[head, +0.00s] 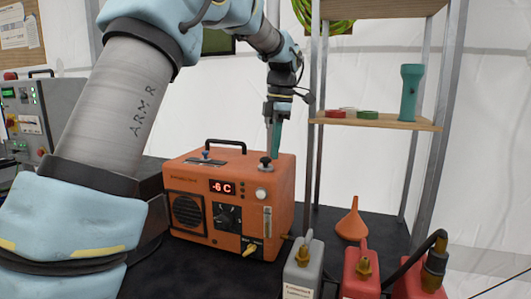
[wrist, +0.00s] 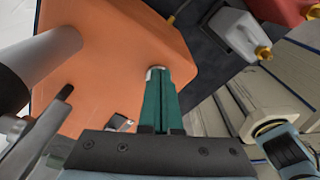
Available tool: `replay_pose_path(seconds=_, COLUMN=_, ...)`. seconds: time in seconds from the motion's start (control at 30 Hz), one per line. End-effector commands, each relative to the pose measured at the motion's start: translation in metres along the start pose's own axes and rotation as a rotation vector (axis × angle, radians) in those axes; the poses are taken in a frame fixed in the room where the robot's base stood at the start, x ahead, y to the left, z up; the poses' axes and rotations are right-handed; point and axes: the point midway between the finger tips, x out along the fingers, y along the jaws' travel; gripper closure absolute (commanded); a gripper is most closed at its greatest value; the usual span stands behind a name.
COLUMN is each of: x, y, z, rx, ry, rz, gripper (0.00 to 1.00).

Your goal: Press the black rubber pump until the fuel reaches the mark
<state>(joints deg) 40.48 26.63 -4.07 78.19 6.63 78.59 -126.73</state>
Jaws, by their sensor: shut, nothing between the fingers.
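The orange heater (head: 190,240) stands on a dark surface and its display (head: 222,187) reads -6 C. The black rubber pump (head: 265,164) sits on a pale collar at the right of the heater's top. My gripper (head: 275,155) points down with its green fingers shut and empty, tips at the pump. I cannot tell whether they touch it. In the wrist view the shut fingers (wrist: 157,75) cover the pump, and only a pale rim (wrist: 155,69) shows at their tips. A narrow upright gauge (head: 267,221) is on the heater's front; its fuel level is too small to read.
A grey canister (head: 303,267) and red cans (head: 361,270) stand in front at the right. An orange funnel (head: 351,222) is behind them. A shelf (head: 385,121) with tape rolls and a teal flashlight (head: 410,92) rises close right of my gripper. The heater has a top handle (head: 226,143).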

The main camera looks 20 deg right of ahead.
Motion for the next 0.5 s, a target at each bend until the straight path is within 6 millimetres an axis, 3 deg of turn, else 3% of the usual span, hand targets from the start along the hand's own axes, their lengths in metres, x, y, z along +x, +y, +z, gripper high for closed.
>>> replay_pose_path(seconds=0.03, x=-0.0092, y=-0.0003, z=0.0063, rx=0.003, ry=0.002, rz=-0.002, gripper=1.00)
replay_pose_path(seconds=0.13, x=-0.0093, y=-0.0002, z=0.0130, rx=0.002, ry=0.001, rz=-0.001, gripper=1.00)
replay_pose_path(seconds=0.5, x=-0.0126, y=0.0006, z=0.0133, rx=0.000, ry=-0.001, rz=0.002, gripper=1.00)
